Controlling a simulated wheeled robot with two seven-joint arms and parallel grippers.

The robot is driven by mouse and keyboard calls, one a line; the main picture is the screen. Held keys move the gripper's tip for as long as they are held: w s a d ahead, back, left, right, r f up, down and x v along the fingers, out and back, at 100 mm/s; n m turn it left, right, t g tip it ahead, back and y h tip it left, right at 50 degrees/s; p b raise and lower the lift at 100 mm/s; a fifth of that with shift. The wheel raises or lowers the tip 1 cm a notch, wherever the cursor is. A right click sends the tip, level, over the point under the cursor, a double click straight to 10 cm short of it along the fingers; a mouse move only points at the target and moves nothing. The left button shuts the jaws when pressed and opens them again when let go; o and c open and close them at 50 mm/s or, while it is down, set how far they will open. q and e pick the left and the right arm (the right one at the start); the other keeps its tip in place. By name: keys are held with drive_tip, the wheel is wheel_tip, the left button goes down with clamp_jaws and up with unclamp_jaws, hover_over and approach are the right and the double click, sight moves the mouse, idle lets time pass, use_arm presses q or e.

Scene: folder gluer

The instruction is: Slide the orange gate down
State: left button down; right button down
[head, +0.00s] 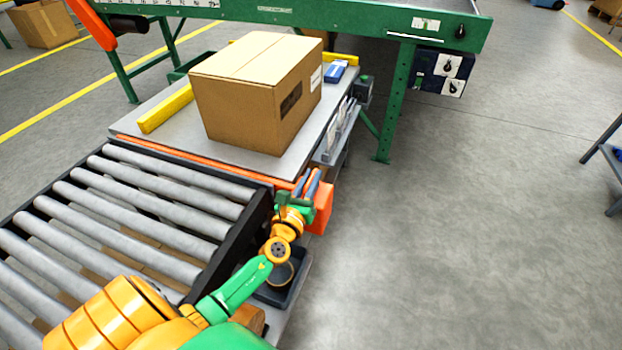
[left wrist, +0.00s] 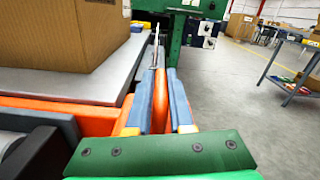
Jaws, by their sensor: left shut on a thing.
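The orange gate (head: 321,208) shows as a thin orange strip between the roller conveyor and the grey table, with an orange end part at its right. My left gripper (head: 308,180) is at that right end, with its blue-grey fingers close together. In the left wrist view, my left gripper (left wrist: 163,95) is shut on an orange upright part of the gate, which shows between the two fingers. More of the orange gate (left wrist: 100,118) runs off to the left along the table edge. The gate's lower part is hidden. My right gripper is not in view.
A cardboard box (head: 240,100) stands on the grey table (head: 135,125) just behind the gate. The roller conveyor (head: 130,205) lies in front of it, empty on top. A green machine frame (head: 385,130) stands behind.

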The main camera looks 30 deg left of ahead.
use_arm(q)
drive_tip(key=c, duration=0.8)
unclamp_jaws()
drive_tip(key=shift+d+f, duration=0.1)
drive_tip(key=shift+f, duration=0.2)
drive_tip(key=shift+c, duration=0.2)
drive_tip(key=v, duration=0.7)
